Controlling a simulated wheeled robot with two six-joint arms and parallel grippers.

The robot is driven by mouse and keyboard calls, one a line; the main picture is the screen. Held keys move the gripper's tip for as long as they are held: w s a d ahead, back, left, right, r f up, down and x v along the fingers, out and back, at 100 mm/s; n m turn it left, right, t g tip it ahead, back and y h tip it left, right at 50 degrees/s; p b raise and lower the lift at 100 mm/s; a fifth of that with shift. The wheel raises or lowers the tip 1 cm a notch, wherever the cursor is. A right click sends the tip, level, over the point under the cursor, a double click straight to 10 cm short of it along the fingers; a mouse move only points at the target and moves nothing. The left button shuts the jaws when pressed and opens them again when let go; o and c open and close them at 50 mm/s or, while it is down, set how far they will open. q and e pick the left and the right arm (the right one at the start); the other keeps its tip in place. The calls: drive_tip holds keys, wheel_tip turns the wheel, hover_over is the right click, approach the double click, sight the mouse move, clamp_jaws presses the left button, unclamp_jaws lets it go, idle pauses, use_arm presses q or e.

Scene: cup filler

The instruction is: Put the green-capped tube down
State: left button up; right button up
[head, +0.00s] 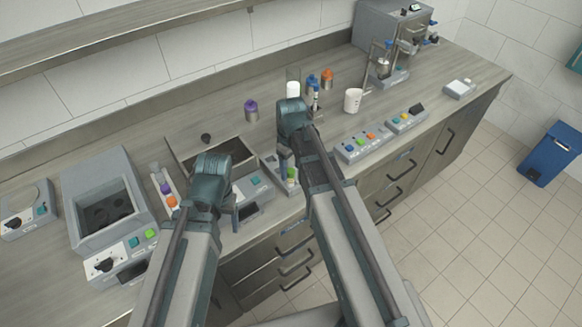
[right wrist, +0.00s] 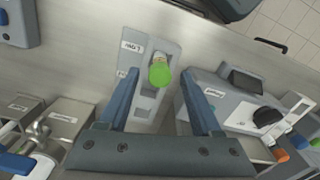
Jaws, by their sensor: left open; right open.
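The green-capped tube (right wrist: 159,75) stands in a small grey labelled rack (right wrist: 143,98) in the right wrist view. In the head view its green cap (head: 292,173) shows just below my right gripper. My right gripper (right wrist: 155,92) is open, with one finger on each side of the tube and a gap to both; its fingers do not touch the cap. My left gripper (head: 234,200) is open and empty, above the counter near the tube tray. In the head view the right arm hides part of the rack.
A tray with purple- and orange-capped tubes (head: 163,188) lies left of my left gripper. Capped bottles (head: 251,110) and a white cup (head: 353,100) stand behind. A button panel (head: 366,143) lies right.

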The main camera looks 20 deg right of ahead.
wheel_tip(320, 180, up, 9)
drive_tip(key=p, duration=0.8)
use_arm(q)
wheel_tip(320, 180, up, 9)
drive_tip(key=shift+r, duration=0.15)
use_arm(e)
drive_tip(key=s+a+m+h, duration=0.1)
drive_tip(key=s+a+m, duration=0.1)
drive_tip(key=s+a, duration=0.8)
drive_tip(key=s, duration=0.4)
drive_tip(key=shift+a+r+m, duration=0.2)
drive_tip(key=shift+a+m, duration=0.1)
drive_tip(key=shift+m, duration=0.1)
drive_tip(key=shift+s, duration=0.1)
use_arm(q)
wheel_tip(320, 180, down, 6)
drive_tip(key=b, duration=0.5)
drive_tip(key=shift+b, duration=0.3)
use_arm(e)
wheel_tip(320, 180, down, 6)
drive_tip(key=shift+r, duration=0.1)
